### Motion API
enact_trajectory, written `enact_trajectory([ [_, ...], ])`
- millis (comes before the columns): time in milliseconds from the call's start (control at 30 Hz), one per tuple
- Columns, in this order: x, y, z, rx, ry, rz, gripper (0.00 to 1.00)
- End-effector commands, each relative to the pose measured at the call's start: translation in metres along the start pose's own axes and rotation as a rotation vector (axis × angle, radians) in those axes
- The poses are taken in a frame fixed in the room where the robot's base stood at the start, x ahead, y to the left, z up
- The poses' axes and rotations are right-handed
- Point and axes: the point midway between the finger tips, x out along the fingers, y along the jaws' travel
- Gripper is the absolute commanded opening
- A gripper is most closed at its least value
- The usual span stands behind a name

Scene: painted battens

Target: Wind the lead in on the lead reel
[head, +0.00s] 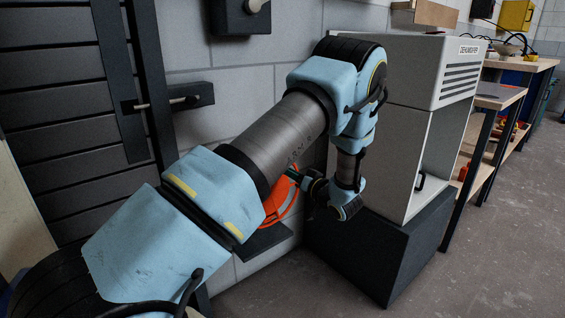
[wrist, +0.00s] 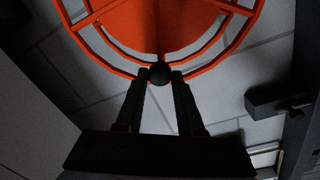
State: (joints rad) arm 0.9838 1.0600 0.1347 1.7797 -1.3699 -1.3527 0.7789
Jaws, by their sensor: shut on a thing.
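The lead reel (head: 284,203) is an orange wheel on the wall, low beside the dehumidifier, and partly hidden behind my arm in the head view. In the wrist view the orange reel (wrist: 178,30) fills the top of the picture, with its rim and spokes showing. A dark round knob (wrist: 159,73) sits at the reel's lower rim. My gripper (wrist: 160,80) is shut on this knob, one finger on each side. In the head view my gripper (head: 306,180) reaches the reel's right side. The lead itself cannot be made out.
A grey dehumidifier (head: 412,120) stands on a dark plinth (head: 385,250) close to the right of my gripper. A dark slatted shutter (head: 55,110) and a wall box with a lever (head: 190,97) are at left. A workbench (head: 520,65) stands beyond. The floor at right is clear.

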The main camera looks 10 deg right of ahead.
Motion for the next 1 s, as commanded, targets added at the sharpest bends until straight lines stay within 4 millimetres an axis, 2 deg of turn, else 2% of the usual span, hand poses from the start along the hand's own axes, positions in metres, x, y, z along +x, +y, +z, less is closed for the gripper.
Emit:
enact_trajectory([
  [367, 0.001, 0.037, 0.0, 0.355, -0.021, -0.001, 0.0],
  [700, 0.003, 0.069, 0.013, 0.673, -0.038, -0.004, 0.0],
  [1000, 0.005, 0.088, 0.027, 0.907, -0.051, -0.005, 0.0],
])
